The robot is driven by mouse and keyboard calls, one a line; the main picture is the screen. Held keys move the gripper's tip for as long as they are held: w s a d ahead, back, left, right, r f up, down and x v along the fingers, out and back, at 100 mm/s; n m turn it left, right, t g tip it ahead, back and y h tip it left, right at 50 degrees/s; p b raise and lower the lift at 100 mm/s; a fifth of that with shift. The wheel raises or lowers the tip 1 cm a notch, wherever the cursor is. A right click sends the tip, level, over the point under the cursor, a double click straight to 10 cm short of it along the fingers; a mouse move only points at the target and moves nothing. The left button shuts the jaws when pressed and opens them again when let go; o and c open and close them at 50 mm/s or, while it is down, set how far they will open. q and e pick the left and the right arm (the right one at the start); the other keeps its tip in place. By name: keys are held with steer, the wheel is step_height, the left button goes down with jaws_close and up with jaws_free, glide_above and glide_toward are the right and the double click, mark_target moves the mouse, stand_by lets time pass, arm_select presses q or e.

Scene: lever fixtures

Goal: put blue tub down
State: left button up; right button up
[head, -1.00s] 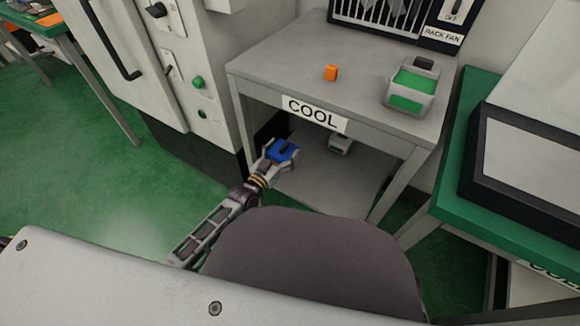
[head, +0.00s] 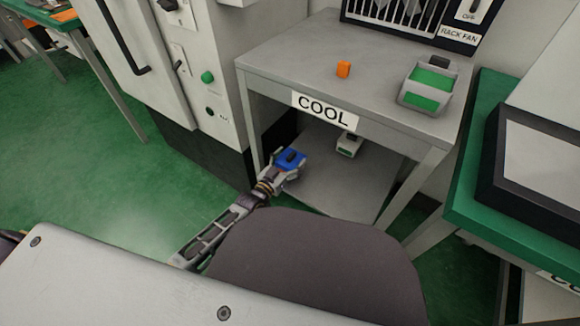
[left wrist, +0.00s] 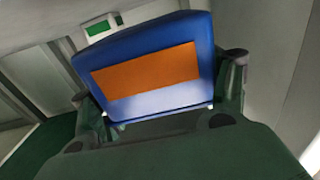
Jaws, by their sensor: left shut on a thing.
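I cannot tell whether the tub's underside touches the shelf (head: 345,185). My right gripper does not show.
A small white and green tub (head: 349,145) stands further back on the lower shelf. Table legs bound the shelf opening. The shelf's right part looks bare.

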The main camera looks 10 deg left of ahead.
arm_select(q)
steer(key=shift+f+b, duration=0.85)
steer(key=shift+f, duration=0.75)
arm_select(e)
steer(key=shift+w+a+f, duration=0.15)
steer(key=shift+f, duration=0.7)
arm_select(q)
steer(key=shift+f, duration=0.1)
steer(key=o, duration=1.4)
steer(key=shift+s, duration=0.1)
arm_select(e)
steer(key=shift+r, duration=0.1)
arm_select(q)
steer(key=p+v, duration=0.4)
steer(key=v, duration=0.8)
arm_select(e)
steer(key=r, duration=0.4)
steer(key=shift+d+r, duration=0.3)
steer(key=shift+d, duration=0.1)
arm_select(q)
steer(key=shift+d, duration=0.15)
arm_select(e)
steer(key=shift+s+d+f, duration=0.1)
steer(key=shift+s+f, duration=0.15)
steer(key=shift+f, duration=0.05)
